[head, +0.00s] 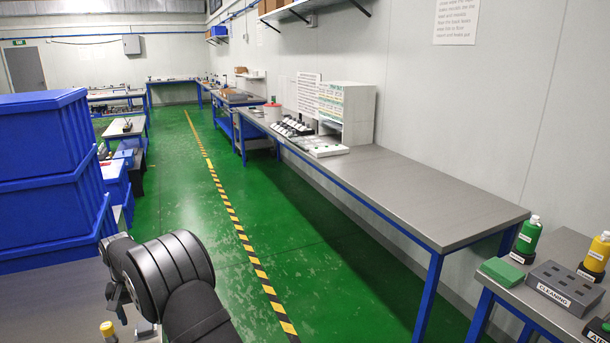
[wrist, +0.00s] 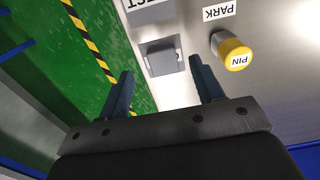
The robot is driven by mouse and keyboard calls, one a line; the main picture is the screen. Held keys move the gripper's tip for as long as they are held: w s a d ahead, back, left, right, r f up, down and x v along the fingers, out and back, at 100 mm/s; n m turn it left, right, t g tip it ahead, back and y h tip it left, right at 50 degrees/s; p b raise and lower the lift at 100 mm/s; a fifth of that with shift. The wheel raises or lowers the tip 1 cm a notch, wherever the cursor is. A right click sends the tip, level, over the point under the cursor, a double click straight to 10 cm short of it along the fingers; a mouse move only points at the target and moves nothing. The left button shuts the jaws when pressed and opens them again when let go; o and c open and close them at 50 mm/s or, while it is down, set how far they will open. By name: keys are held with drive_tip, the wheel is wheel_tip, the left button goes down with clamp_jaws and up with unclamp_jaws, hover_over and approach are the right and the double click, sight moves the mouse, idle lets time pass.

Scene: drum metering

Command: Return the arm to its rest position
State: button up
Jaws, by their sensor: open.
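My gripper (wrist: 161,68) shows in the wrist view with its two dark fingers spread apart. Nothing is held between them. A small grey block (wrist: 161,52) lies on the pale surface beyond the fingertips, apart from them as far as I can tell. A yellow-capped pin (wrist: 235,53) marked PIN stands to the right of the right finger, beside a PARK label (wrist: 219,13). In the head view my arm rises at the bottom left, and my gripper is hidden there. No rest position is marked that I can see.
Stacked blue crates (head: 45,150) stand left of my arm. A yellow-topped item (head: 107,329) is on the near left table (head: 55,300). A long grey bench (head: 420,195) runs along the right wall. A cleaning block (head: 565,287) and bottles are at right. The green floor between is clear.

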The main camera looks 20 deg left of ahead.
sight(144, 331)
wheel_tip(144, 331, down, 6)
drive_tip(key=shift+r, duration=2.05)
drive_tip(key=shift+f, duration=0.15)
